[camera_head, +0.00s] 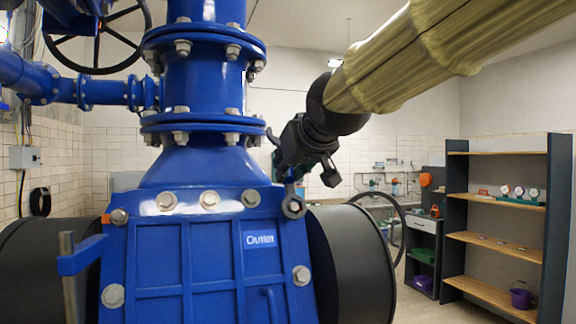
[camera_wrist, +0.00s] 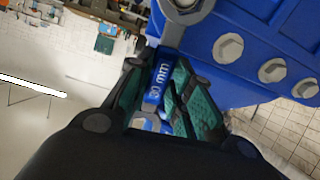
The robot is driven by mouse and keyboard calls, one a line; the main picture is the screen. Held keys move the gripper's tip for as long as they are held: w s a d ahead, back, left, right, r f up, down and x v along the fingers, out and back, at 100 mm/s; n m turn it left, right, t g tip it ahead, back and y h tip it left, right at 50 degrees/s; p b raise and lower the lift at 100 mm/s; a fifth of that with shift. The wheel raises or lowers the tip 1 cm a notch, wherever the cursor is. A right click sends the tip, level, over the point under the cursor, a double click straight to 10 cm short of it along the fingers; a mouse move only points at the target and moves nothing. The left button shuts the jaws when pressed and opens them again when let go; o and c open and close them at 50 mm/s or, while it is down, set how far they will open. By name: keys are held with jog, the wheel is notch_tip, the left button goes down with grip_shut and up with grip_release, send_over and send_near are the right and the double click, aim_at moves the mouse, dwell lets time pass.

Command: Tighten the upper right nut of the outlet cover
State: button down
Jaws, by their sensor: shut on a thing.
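The blue outlet cover (camera_head: 215,265), labelled "Outlet", fills the lower middle of the head view. The upper right nut (camera_head: 293,206) is at its top right corner, with a wrench's ring end around it. My gripper (camera_head: 287,170) is above that corner, shut on the wrench. In the wrist view, the blue wrench handle (camera_wrist: 158,85), marked "30 mm", lies between the green finger pads of my gripper (camera_wrist: 165,75). The wrench's ring end (camera_wrist: 187,12) is at the top edge, partly cut off, at the nut. I cannot tell how fully it is seated.
Other nuts (camera_head: 209,200) line the cover's top edge. A blue flanged pipe (camera_head: 203,60) rises behind it. A dark cylinder (camera_head: 350,262) stands close on the right, with a handwheel (camera_head: 397,225) beyond. A shelf (camera_head: 508,240) is far right. A grey bar (camera_head: 67,270) stands left.

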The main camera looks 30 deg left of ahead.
jog(key=shift+w+a+f, duration=0.25)
jog(key=shift+w+a, duration=0.25)
dwell(0.6)
jog(key=w+d+m, duration=0.1)
jog(key=m, duration=0.1)
jog(key=w+d+m, duration=0.1)
jog(key=m, duration=0.1)
jog(key=shift+w+f, duration=0.1)
jog(key=shift+f, duration=0.1)
jog(key=d+m, duration=0.1)
jog(key=m, duration=0.1)
jog(key=w+d+f+m, duration=0.1)
jog(key=m, duration=0.2)
jog(key=w+d+f+m, duration=0.1)
jog(key=m, duration=0.1)
jog(key=shift+w+d+f+b, duration=0.15)
jog(key=shift+d+f+b, duration=0.1)
jog(key=shift+b, duration=0.1)
jog(key=shift+w+d+f+m, duration=0.1)
jog(key=shift+d+f+m, duration=0.25)
jog(key=shift+m, duration=0.5)
jog(key=shift+w+d+f+m, duration=0.1)
jog(key=shift+f+m, duration=0.35)
jog(key=shift+m, duration=0.4)
jog(key=shift+d, duration=0.15)
jog(key=shift+f, duration=0.1)
